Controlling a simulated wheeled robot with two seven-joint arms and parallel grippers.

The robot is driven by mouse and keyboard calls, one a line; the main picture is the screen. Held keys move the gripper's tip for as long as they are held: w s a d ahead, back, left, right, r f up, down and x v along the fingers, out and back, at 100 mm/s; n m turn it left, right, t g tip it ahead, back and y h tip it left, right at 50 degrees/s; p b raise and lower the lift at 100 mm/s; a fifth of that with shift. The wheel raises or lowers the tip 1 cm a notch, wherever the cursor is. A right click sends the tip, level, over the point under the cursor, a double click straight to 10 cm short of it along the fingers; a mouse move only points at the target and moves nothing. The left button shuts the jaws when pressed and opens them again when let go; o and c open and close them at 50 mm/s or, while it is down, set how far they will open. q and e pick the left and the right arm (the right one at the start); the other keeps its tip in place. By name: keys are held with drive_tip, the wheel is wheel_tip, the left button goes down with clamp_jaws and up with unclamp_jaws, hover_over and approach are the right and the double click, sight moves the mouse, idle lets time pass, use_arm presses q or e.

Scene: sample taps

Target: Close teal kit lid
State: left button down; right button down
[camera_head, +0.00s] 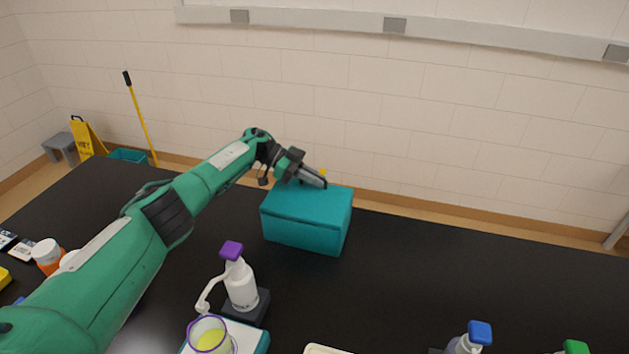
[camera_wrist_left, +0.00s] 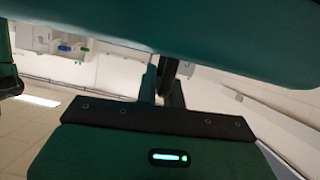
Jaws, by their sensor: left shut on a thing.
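The teal kit (camera_head: 305,233) is a box on the black table, in the middle of the head view. Its lid (camera_head: 335,200) lies down over the box, with a seam line along the front; whether it is fully flush I cannot tell. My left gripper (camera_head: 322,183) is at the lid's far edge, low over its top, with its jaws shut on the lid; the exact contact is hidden. In the left wrist view a dark teal surface of the kit (camera_wrist_left: 220,35) fills the top, and the gripper fingers (camera_wrist_left: 163,85) reach up to it. My right gripper is not in view.
A white pump bottle with a purple cap (camera_head: 240,284) stands in front of the kit. A beaker with yellow liquid (camera_head: 208,338) is nearer. Blue-capped (camera_head: 480,333) and green-capped (camera_head: 575,347) bottles stand front right. The table (camera_head: 440,260) right of the kit is clear.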

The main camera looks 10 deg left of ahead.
use_arm(q)
drive_tip(key=shift+f, duration=0.2)
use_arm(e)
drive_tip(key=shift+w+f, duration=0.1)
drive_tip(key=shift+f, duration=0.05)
use_arm(q)
drive_tip(key=c, duration=1.5)
unclamp_jaws()
